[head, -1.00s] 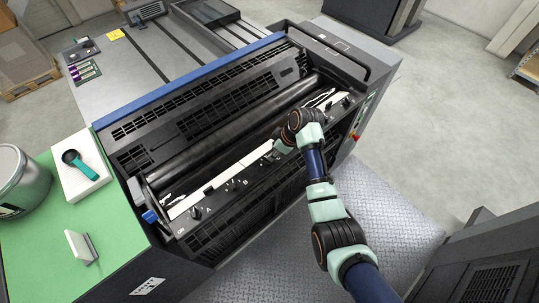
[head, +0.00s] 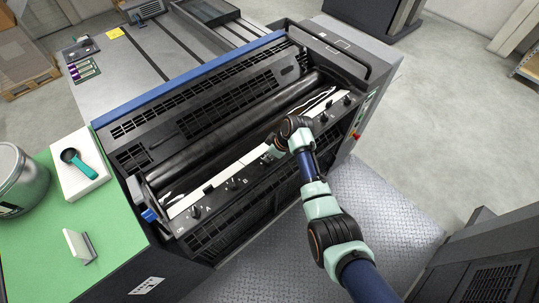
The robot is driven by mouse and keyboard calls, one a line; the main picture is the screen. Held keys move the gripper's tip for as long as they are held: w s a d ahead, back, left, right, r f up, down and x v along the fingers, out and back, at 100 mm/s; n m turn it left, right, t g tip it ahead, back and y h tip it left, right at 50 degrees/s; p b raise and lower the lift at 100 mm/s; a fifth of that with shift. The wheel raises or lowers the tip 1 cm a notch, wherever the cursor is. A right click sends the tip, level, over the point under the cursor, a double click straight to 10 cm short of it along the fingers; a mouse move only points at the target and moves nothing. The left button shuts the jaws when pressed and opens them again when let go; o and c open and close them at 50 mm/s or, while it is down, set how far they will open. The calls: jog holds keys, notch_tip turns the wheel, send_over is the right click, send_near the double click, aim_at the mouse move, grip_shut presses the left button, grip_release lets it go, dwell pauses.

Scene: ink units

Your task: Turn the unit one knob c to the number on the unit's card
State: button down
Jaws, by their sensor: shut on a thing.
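The ink unit (head: 200,110) is a long black machine with a dark roller and a row of small black knobs along its front rail. Knob A (head: 195,211) and knob B (head: 233,184) show on the left part of the rail. Knob c lies on the rail to the right of B, mostly hidden by my gripper. My gripper (head: 273,150) is down at the rail, shut on knob c; its fingertips are hard to make out. A small white upright plate, perhaps a card (head: 77,245), stands on the green top; no number can be read on it.
More knobs (head: 323,117) sit on the rail to the right of my gripper. A green top (head: 35,255) at left holds a metal can (head: 20,180) and a white block (head: 95,187) with a teal-handled tool (head: 78,162). Ridged metal floor (head: 270,255) lies in front.

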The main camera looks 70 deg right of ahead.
jog(key=shift+a+r+m+h+p, duration=0.15)
jog(key=shift+m+h+p, duration=0.25)
jog(key=shift+m+p, duration=0.65)
jog(key=shift+m+h+p, duration=0.6)
jog(key=shift+m+p, duration=0.25)
jog(key=shift+m, duration=0.4)
jog(key=m, duration=0.2)
jog(key=m+g+h+p, duration=0.1)
jog(key=m, duration=0.2)
jog(key=shift+w+m+g+h+p, duration=0.15)
jog(key=shift+m+g+h+p, duration=0.15)
jog(key=m, duration=0.1)
jog(key=m+g+b, duration=0.1)
jog(key=m, duration=0.1)
jog(key=m+g+h, duration=0.1)
jog(key=m, duration=0.1)
jog(key=shift+w+f, duration=0.1)
jog(key=shift+f, duration=0.15)
jog(key=shift+a+m+g+b, duration=0.1)
jog(key=shift+m+g+b, duration=0.7)
jog(key=shift+m+b, duration=1.2)
jog(key=shift+r+m+p, duration=0.1)
jog(key=shift+m+p, duration=0.25)
jog(key=shift+m, duration=0.15)
jog(key=c, duration=1.2)
grip_release()
